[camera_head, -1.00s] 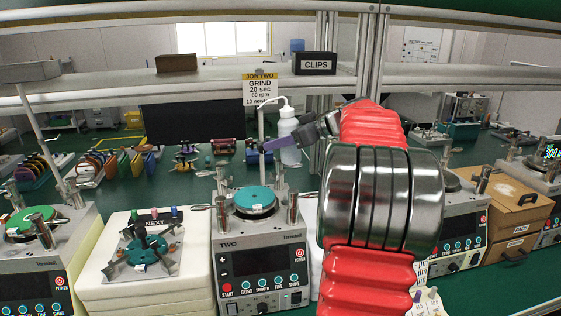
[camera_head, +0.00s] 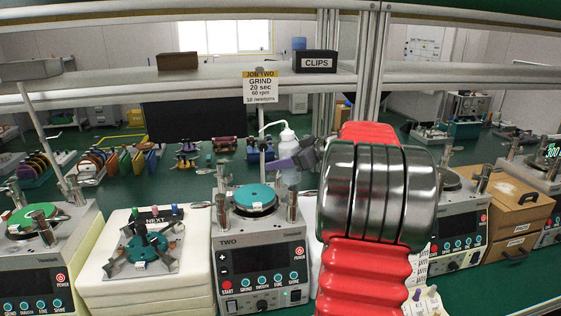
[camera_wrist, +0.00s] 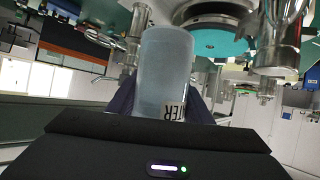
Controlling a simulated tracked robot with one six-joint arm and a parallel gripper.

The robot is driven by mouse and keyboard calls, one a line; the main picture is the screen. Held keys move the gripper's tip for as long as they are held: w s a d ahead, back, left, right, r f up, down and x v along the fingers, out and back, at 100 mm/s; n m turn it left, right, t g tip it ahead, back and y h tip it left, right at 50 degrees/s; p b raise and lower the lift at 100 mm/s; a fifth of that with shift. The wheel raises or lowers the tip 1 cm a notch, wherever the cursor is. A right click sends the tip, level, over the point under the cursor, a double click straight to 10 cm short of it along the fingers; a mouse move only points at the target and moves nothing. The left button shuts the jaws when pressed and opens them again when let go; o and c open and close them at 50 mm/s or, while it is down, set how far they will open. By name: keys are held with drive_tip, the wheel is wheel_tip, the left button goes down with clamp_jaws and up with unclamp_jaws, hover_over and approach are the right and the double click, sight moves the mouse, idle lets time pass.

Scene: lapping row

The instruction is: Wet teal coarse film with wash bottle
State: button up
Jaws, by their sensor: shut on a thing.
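The white wash bottle (camera_head: 287,136) has a bent spout and stands roughly upright in my gripper (camera_head: 289,163), which is shut around its body. In the wrist view the pale bottle (camera_wrist: 166,70) fills the middle, with a label ending in "TER" between the dark fingers (camera_wrist: 165,105). The teal film (camera_head: 255,194) lies on the round platen of the machine marked TWO (camera_head: 259,258), left of and in front of the bottle. The film also shows in the wrist view (camera_wrist: 220,43), beside the bottle. No stream of liquid is visible.
Metal posts (camera_head: 292,203) stand around the platen. A foam block (camera_head: 145,285) with a teal-armed fixture (camera_head: 147,250) is to the left, and a green-topped machine (camera_head: 32,216) beyond it. A "JOB TWO" card (camera_head: 260,87) hangs from the shelf above.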

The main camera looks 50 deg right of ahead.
sight(297, 175)
drive_tip(key=shift+s+d+f+n+g+h, duration=0.35)
drive_tip(key=shift+d+f+h, duration=0.1)
drive_tip(key=shift+f, duration=0.6)
drive_tip(key=shift+s+d+f+n+g+h, duration=0.25)
drive_tip(key=shift+d+f+g+h, duration=0.15)
drive_tip(key=shift+f, duration=0.6)
drive_tip(key=shift+s+d+f+n+g+h, duration=0.35)
drive_tip(key=shift+d+f, duration=0.1)
drive_tip(key=shift+f, duration=0.6)
drive_tip(key=shift+s+d+r+n+g+h, duration=0.1)
drive_tip(key=shift+s+d+n+g+h, duration=0.15)
drive_tip(key=shift+d+n+g+h, duration=0.25)
drive_tip(key=shift+s+d+r+n+g+h, duration=0.1)
drive_tip(key=shift+s+d+n+g+h, duration=0.2)
drive_tip(key=shift+g+h, duration=0.3)
drive_tip(key=shift+m+t+y, duration=0.65)
drive_tip(key=shift+t+y, duration=0.15)
drive_tip(key=shift+m+t+y, duration=0.6)
drive_tip(key=shift+t+y, duration=0.2)
drive_tip(key=shift+y, duration=0.1)
